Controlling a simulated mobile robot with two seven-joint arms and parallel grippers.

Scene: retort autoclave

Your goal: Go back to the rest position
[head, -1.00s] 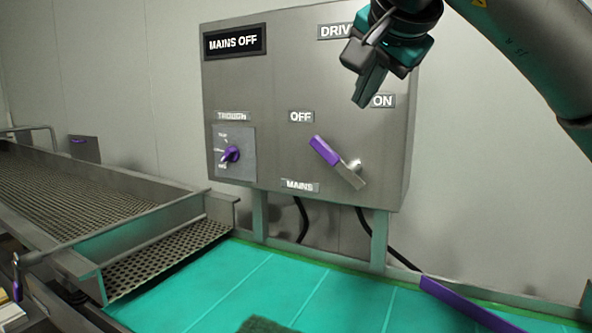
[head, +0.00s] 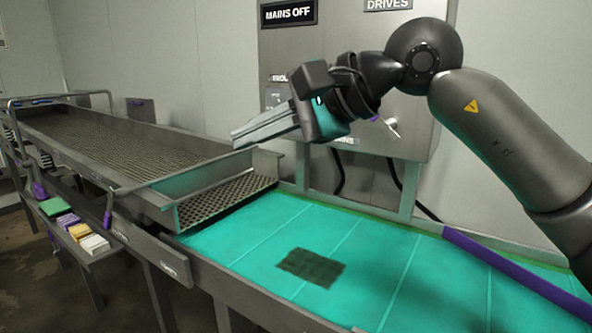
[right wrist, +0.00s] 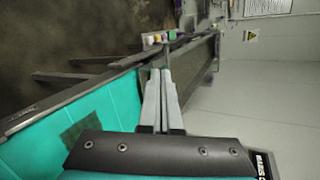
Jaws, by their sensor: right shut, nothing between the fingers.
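My right gripper (head: 242,138) is shut and empty. It points left in the head view, in the air in front of the control panel (head: 436,60) and above the near end of the perforated trough. In the right wrist view its fingers (right wrist: 160,72) lie together and point along the trough. My right arm crosses the panel and hides most of its lower part, including most of the mains switch; only a bit of its metal lever (head: 388,127) shows. The panel's sign (head: 289,13) reads MAINS OFF. My left gripper is not in view.
A teal belt (head: 345,225) with a dark mesh patch (head: 311,267) runs below my arm. A purple rail (head: 520,275) edges it at the right. The perforated trough (head: 110,140) extends left. Small coloured blocks (head: 78,231) lie on a side shelf. Floor at left is open.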

